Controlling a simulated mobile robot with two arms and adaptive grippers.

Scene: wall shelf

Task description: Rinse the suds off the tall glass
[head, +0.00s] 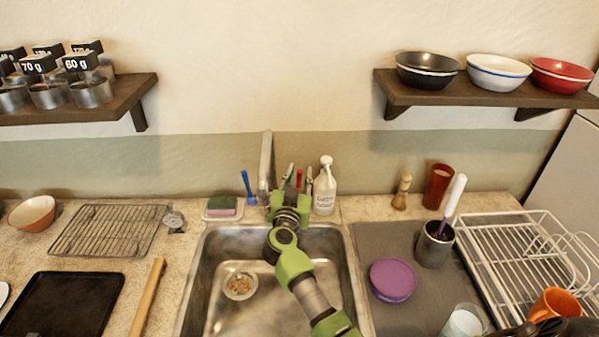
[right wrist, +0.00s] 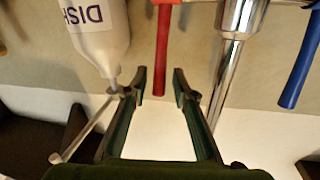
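A clear glass with whitish contents or film (head: 463,322) stands on the grey mat at the lower right of the head view, partly cut off by the frame; I cannot tell whether the white is suds. My right gripper (head: 277,200) is at the back of the sink, in front of the faucet (head: 266,160). In the right wrist view its two fingers (right wrist: 164,84) are apart with nothing held. The chrome faucet (right wrist: 238,50) is right of the fingers there, and a red handle (right wrist: 163,45) lies beyond the gap. The sink (head: 215,255) holds no glass in its visible part. My left gripper is not in view.
A dish soap bottle (head: 325,190) and a blue brush (head: 248,186) stand close to the gripper. A purple lid (head: 392,280), a utensil cup (head: 434,248) and a red tumbler (head: 438,186) are right of the sink. A white rack (head: 500,222) is farther right.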

